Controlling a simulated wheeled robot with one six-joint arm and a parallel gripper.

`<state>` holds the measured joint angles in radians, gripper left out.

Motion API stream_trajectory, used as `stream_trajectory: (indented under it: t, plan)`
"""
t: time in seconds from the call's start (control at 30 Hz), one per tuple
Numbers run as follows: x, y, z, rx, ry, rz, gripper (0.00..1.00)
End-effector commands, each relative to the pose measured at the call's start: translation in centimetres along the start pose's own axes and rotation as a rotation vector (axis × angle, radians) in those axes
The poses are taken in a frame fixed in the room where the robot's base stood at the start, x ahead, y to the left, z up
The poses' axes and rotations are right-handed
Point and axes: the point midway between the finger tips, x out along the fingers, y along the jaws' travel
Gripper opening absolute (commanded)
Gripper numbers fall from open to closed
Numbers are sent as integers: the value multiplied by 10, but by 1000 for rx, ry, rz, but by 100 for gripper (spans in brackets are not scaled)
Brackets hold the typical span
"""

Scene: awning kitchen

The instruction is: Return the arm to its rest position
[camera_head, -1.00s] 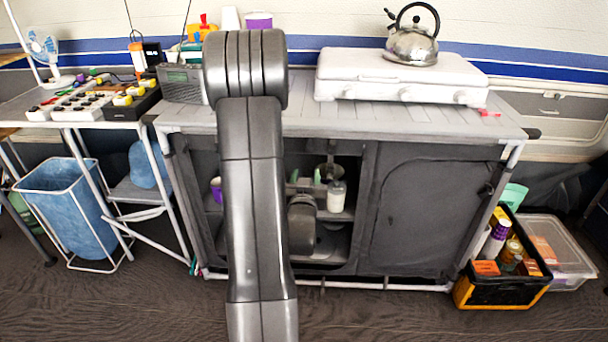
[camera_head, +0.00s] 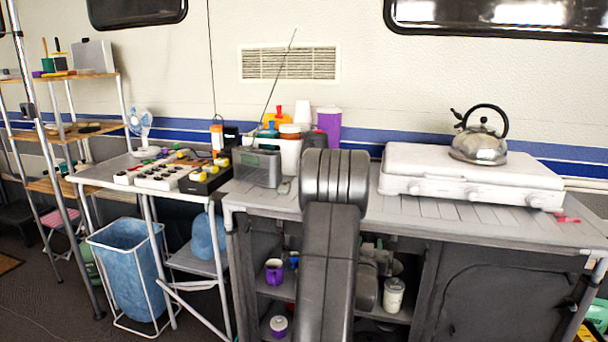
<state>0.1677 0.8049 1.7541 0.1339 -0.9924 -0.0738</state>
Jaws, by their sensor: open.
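My arm (camera_head: 328,255) rises from the bottom of the view in front of the cabinet, with its rounded elbow at countertop height. Beyond the elbow it folds down, and a wrist part (camera_head: 367,287) shows at the open cabinet front. My gripper (camera_head: 378,248) shows only in part behind the arm, open, with nothing seen between its fingers. A white jar (camera_head: 394,295) stands on the cabinet shelf just below and right of it, apart from the fingers as far as I can see.
The countertop (camera_head: 440,215) carries a radio (camera_head: 257,167), cups, a white stove (camera_head: 470,182) and a kettle (camera_head: 480,140). A purple mug (camera_head: 274,271) is on the shelf left of my arm. A side table (camera_head: 105,175) and blue bin (camera_head: 130,265) stand left.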

Motion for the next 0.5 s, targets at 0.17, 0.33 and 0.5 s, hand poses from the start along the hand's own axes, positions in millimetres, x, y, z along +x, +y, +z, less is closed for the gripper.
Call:
stream_trajectory:
  t: [0.17,0.33,0.5]
  plan:
    - [3,0,2,0,-1,0,42]
    - [3,0,2,0,-1,0,42]
    - [0,0,1,0,-1,0,42]
